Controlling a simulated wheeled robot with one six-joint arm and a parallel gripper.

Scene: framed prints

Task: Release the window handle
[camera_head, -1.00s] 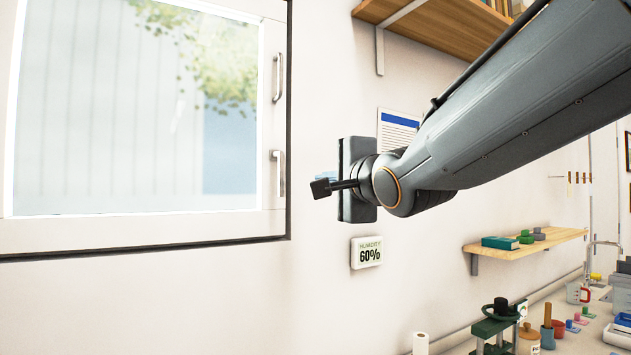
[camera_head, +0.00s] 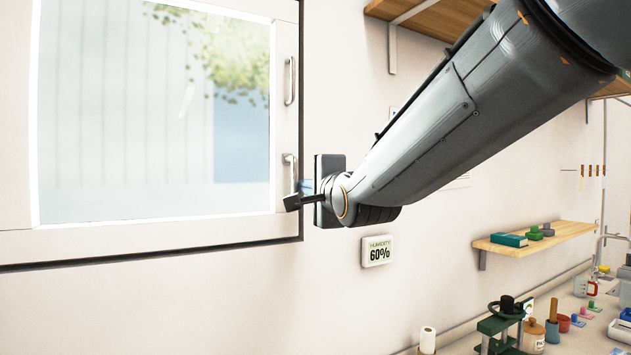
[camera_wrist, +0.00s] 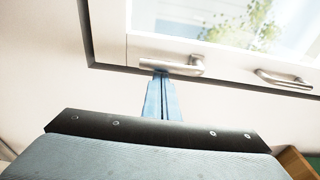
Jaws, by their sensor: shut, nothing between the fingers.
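The window (camera_head: 150,110) has a white frame and two silver handles on its right side. The lower handle (camera_head: 289,172) is beside my gripper (camera_head: 306,186), whose blue fingers are largely hidden behind my wrist. In the wrist view, my gripper (camera_wrist: 162,76) has its two blue fingers shut together with nothing between them. Their tips overlap the near edge of the closer silver handle (camera_wrist: 183,67); I cannot tell whether they touch it. The upper handle (camera_head: 290,81) also shows in the wrist view (camera_wrist: 284,80), to the right and apart from the fingers.
A humidity display (camera_head: 377,251) is on the wall below my wrist. A wooden shelf (camera_head: 535,240) with small items is at right, above a cluttered counter. Another shelf (camera_head: 425,18) is above. The wall below the window is clear.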

